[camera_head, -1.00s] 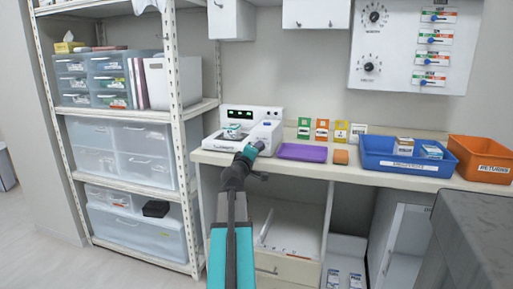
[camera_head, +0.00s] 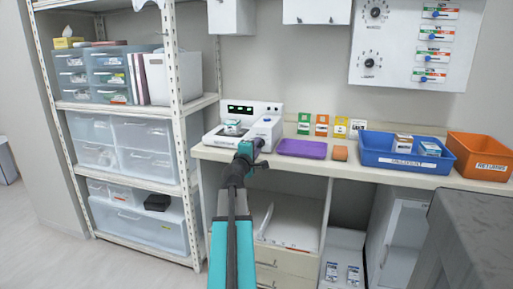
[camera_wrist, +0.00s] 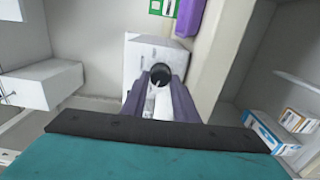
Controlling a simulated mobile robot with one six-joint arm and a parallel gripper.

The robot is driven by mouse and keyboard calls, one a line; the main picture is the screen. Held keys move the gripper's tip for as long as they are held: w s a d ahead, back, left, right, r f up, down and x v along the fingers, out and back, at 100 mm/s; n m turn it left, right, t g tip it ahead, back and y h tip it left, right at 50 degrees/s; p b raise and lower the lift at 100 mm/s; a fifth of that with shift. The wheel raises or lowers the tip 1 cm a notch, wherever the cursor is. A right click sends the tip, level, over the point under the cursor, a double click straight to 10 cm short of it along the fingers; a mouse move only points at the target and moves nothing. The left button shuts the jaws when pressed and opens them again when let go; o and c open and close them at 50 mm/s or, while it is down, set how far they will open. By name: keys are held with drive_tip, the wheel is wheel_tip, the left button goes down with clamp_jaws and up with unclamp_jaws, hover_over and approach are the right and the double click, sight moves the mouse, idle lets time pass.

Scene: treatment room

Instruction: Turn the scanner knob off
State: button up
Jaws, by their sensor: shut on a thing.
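The white scanner (camera_head: 262,108) stands at the left end of the counter, with a lit green display and a small box (camera_head: 232,127) on its flat part. My gripper (camera_head: 259,144) is at the scanner's front right side. In the wrist view my gripper (camera_wrist: 160,84) has its two purple fingers shut on a dark round knob (camera_wrist: 160,70) on the scanner's white body (camera_wrist: 147,48). In the head view the knob is hidden behind my gripper. I cannot tell which setting the knob points to.
A blue bin (camera_head: 385,160) and an orange bin (camera_head: 480,162) stand further right. A shelf unit (camera_head: 180,130) is close on the left. Open shelving (camera_head: 285,215) lies below the counter.

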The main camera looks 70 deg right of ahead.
drive_tip(key=o, duration=1)
drive_tip(key=shift+a, duration=0.15)
drive_tip(key=a, duration=0.2)
drive_tip(key=a+b, duration=0.1)
drive_tip(key=a, duration=0.5)
drive_tip(key=shift+s+a+f+b, duration=0.15)
drive_tip(key=shift+s+a+b, duration=0.1)
drive_tip(key=shift+s+b, duration=0.05)
drive_tip(key=a+b, duration=0.1)
drive_tip(key=b, duration=0.3)
drive_tip(key=shift+a, duration=0.25)
drive_tip(key=shift+a+b, duration=0.35)
drive_tip(key=shift+b, duration=0.55)
